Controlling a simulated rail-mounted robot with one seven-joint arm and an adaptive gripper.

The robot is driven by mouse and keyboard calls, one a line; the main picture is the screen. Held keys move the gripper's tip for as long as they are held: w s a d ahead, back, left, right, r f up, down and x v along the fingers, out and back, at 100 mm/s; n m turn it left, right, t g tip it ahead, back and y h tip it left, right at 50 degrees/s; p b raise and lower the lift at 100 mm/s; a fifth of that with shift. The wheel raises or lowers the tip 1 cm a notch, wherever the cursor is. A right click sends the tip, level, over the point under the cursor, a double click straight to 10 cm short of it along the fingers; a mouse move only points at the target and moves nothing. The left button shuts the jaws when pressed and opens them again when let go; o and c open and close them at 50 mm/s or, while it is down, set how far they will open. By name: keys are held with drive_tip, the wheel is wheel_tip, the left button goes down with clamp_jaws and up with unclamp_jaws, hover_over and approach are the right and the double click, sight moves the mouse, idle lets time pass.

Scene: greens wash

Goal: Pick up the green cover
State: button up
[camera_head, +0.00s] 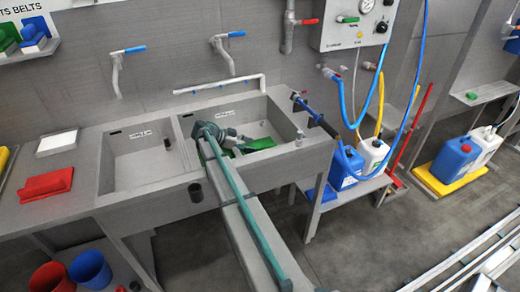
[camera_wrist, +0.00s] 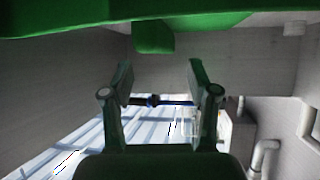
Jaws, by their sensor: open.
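The green cover (camera_head: 259,145) lies in the right sink basin (camera_head: 285,128), partly hidden behind my arm's end. In the wrist view a green surface, which looks like the same cover (camera_wrist: 60,20), spans the top of the picture, with a short green tab (camera_wrist: 153,37) hanging from it. My gripper (camera_wrist: 160,75) is open, its two fingers apart with nothing between them. The tab shows just above the gap between the fingertips; I cannot tell whether they touch it. In the head view my arm's end is inside the right basin, and its fingers cannot be made out.
Basin walls stand close around my gripper. The left basin (camera_head: 118,179) looks largely clear. A blue hose (camera_head: 338,138) and jugs (camera_head: 373,155) are at the right.

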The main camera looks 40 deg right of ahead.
sight(260, 148)
drive_tip(key=p+x, duration=0.2)
drive_tip(key=x, duration=0.2)
drive_tip(key=shift+s, duration=0.15)
drive_tip(key=shift+s+d+f, duration=0.1)
drive_tip(key=shift+d+f, duration=0.1)
drive_tip(key=shift+d, duration=0.15)
drive_tip(key=shift+c, duration=0.3)
clamp_jaws()
